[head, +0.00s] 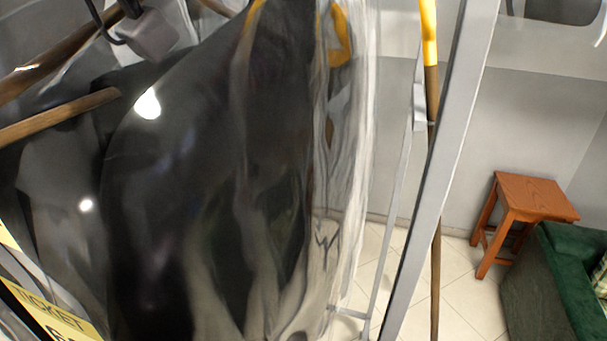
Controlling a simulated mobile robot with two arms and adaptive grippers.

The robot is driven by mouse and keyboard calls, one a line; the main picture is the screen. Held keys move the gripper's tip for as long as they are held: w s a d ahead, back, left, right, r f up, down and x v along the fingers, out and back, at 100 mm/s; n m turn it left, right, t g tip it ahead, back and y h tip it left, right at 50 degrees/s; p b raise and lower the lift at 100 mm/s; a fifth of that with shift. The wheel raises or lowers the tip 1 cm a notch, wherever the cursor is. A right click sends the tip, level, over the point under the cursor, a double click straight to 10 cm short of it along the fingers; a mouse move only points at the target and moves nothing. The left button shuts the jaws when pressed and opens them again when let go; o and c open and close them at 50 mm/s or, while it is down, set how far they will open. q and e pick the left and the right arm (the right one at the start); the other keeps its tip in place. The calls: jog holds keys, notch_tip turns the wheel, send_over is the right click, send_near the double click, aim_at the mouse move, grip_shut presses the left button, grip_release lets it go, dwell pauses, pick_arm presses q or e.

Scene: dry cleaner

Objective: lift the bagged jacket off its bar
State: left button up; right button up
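A dark jacket in a clear, glossy plastic bag (210,170) fills the left and middle of the head view, very close to me. Its top and the bar it hangs from are outside the picture. Yellow patches (340,35) show at its upper right through the plastic. A small grey block with dark parts (148,36) is at the top left beside the jacket. It may be part of my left gripper, but I cannot tell for sure or see what it touches. My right gripper is not in view.
Wooden hanger arms (60,115) and a yellow ticket (50,315) are at the left. A grey upright frame post (440,170) and a yellow-topped wooden pole (432,100) stand right of the jacket. A wooden stool (535,197) and green sofa (560,270) are beyond; tiled floor between is clear.

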pick_arm(q)
jog(key=shift+c, duration=0.4)
jog(key=shift+a, duration=0.1)
grip_shut()
jog(key=shift+r, duration=0.15)
